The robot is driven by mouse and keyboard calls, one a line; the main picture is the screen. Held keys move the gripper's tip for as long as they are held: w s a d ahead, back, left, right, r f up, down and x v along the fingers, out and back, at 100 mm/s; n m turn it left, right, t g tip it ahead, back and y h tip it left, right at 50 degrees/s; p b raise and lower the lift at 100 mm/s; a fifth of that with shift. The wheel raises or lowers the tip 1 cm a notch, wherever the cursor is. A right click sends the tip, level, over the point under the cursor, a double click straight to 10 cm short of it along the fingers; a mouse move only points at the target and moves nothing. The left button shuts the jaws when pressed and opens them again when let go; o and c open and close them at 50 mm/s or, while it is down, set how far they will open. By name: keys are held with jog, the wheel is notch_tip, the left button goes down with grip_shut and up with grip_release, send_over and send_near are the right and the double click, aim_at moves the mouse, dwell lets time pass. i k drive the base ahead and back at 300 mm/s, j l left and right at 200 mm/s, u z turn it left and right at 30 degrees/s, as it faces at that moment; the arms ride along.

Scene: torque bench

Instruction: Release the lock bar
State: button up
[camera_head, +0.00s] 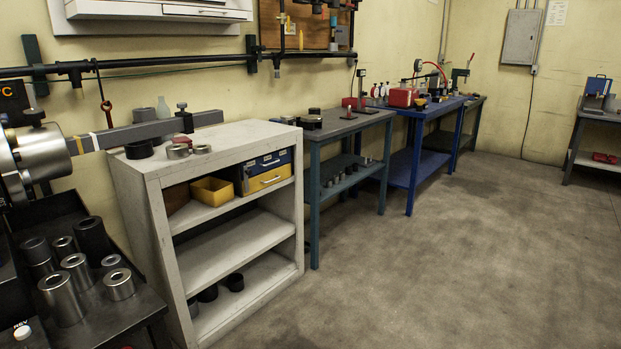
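A long grey square bar (150,131) sticks out to the right from a round metal head (42,154) at the left edge. It carries yellow and white bands near the head, and a dark block with a knob (183,118) sits on it near its far end. I cannot tell for sure whether this is the lock bar; no label names it. The bar passes above a pale shelf unit. The left part of the head is cut off by the frame. My gripper is not in view.
A dark bench (118,308) with several metal sockets stands at the lower left. The pale shelf unit (172,173) holds rings on top and bins inside. Grey (340,130) and blue (402,169) workbenches line the wall. The concrete floor (450,270) at right is clear.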

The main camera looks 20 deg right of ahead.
aim_at(246, 173)
jog(key=z, duration=0.35)
jog(key=i+l, duration=0.15)
jog(key=i, duration=0.45)
jog(key=i+l, duration=0.15)
jog(key=i, duration=0.45)
jog(key=i+l, duration=0.15)
jog(key=i, duration=0.45)
jog(key=i+j, duration=0.1)
jog(key=i, duration=0.35)
